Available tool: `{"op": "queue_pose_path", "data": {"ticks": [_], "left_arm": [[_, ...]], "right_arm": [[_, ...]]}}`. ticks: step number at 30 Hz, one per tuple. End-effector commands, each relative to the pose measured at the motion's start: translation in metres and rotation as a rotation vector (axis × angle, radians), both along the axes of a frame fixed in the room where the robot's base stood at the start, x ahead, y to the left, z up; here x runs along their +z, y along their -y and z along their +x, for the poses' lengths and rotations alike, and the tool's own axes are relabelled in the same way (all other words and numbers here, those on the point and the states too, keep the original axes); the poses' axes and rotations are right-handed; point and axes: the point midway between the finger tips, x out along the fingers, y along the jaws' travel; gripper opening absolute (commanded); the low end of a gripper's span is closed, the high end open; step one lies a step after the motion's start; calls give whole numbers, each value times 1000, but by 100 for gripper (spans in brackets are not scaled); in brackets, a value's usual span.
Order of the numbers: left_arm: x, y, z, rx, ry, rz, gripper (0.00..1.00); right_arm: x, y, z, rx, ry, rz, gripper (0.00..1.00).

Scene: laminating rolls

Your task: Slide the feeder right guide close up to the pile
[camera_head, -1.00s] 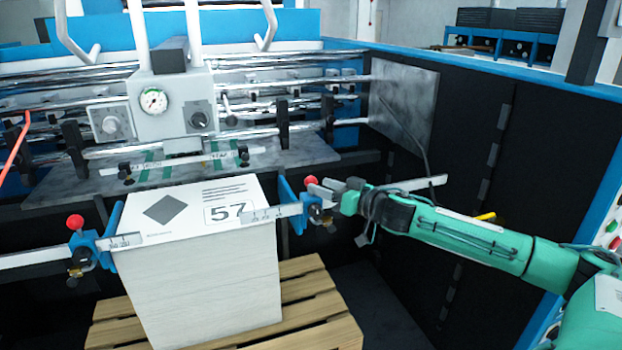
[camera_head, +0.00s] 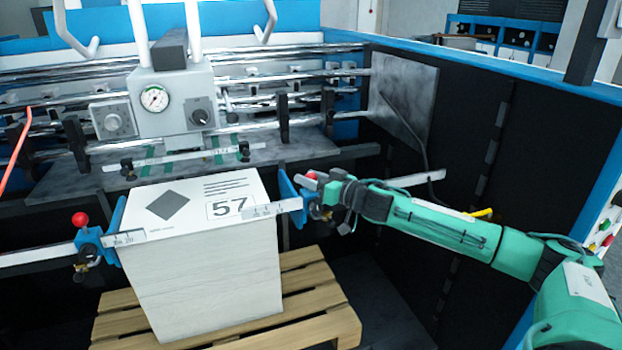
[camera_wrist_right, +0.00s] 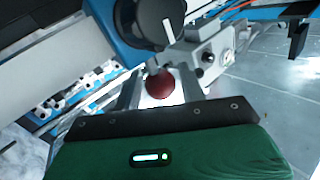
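The pile (camera_head: 205,270) is a tall white stack with a dark diamond and "57" on its top sheet. The feeder right guide (camera_head: 290,196) is a blue plate on a ruled bar, standing right of the pile with a narrow gap between them. Its red knob (camera_head: 310,175) is partly hidden by my right gripper (camera_head: 322,178). In the right wrist view, the knob (camera_wrist_right: 161,88) sits between the grey fingers of this gripper (camera_wrist_right: 161,92); I cannot tell whether they press on it. My left gripper is not in view.
The left guide (camera_head: 95,245) with its red knob stands at the pile's left edge. The pile rests on a wooden pallet (camera_head: 320,318). A grey feeder head (camera_head: 172,103) with a gauge is behind. A dark wall panel (camera_head: 545,150) closes the right side.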

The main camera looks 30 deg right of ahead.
Motion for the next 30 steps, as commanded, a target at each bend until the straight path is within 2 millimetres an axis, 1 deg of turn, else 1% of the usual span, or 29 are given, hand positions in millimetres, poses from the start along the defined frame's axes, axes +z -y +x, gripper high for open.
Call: {"op": "queue_pose_path", "data": {"ticks": [1,3,6,11,14,18,23,26,30], "left_arm": [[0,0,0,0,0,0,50],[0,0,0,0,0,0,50],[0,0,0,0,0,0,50],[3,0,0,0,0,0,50],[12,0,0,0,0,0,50],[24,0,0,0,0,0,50],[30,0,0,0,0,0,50],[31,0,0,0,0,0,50],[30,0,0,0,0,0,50]], "right_arm": [[0,0,0,0,0,0,31],[0,0,0,0,0,0,17],[0,0,0,0,0,0,0],[1,-3,1,1,1,1,0],[4,-15,4,2,1,5,0],[4,-38,9,4,0,7,0],[2,-57,13,3,1,5,0],[1,-61,14,2,1,1,0],[1,-62,15,1,1,0,0]]}}
